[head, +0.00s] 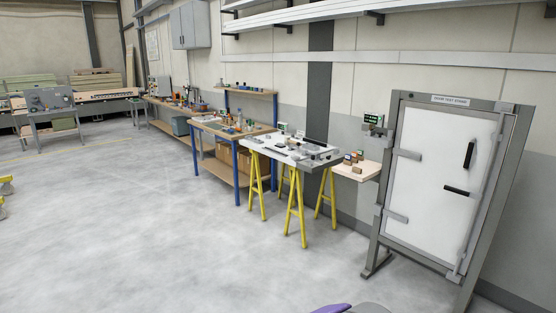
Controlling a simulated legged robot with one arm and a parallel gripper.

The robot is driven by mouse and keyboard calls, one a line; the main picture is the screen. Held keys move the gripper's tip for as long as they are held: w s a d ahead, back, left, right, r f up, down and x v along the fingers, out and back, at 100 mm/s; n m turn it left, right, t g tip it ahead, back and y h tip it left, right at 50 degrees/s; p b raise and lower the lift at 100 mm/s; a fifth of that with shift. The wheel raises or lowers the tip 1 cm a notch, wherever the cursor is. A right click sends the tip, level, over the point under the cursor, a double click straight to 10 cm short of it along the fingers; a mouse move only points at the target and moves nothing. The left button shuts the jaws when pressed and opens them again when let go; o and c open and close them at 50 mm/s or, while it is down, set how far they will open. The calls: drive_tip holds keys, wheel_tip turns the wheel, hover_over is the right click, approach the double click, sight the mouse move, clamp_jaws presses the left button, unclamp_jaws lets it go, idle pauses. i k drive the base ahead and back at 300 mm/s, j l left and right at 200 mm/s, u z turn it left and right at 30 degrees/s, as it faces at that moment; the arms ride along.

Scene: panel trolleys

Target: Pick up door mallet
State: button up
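I cannot clearly pick out a door mallet in the head view. A small wooden shelf (367,174) beside the door test stand holds several small brown, red and dark blocks (354,158); they are too small to tell whether one is a mallet head. The door test stand (440,185) is on the right, with a white door panel in a grey frame, a black handle and a black bar.
A white-topped table on yellow trestle legs (294,213) stands left of the shelf with small parts on it. A blue-legged workbench (236,170) stands behind it. A grey trolley (52,117) is far left. The grey floor (130,230) in front is clear.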

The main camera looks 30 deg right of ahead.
sight(287, 140)
drive_tip(key=i+l+z, duration=0.1)
drive_tip(key=i+z, duration=0.35)
drive_tip(key=i, duration=3.65)
drive_tip(key=i+z, duration=0.2)
drive_tip(key=i, duration=0.35)
drive_tip(key=i+j+z, duration=0.2)
drive_tip(key=i, duration=0.35)
drive_tip(key=i+j+z, duration=0.15)
drive_tip(key=i, duration=0.4)
drive_tip(key=i+j+z, duration=0.2)
drive_tip(key=i, duration=0.3)
drive_tip(key=i+z, duration=0.15)
drive_tip(key=i, duration=0.15)
drive_tip(key=i+j+z, duration=0.1)
drive_tip(key=i+j, duration=0.1)
drive_tip(key=i, duration=0.1)
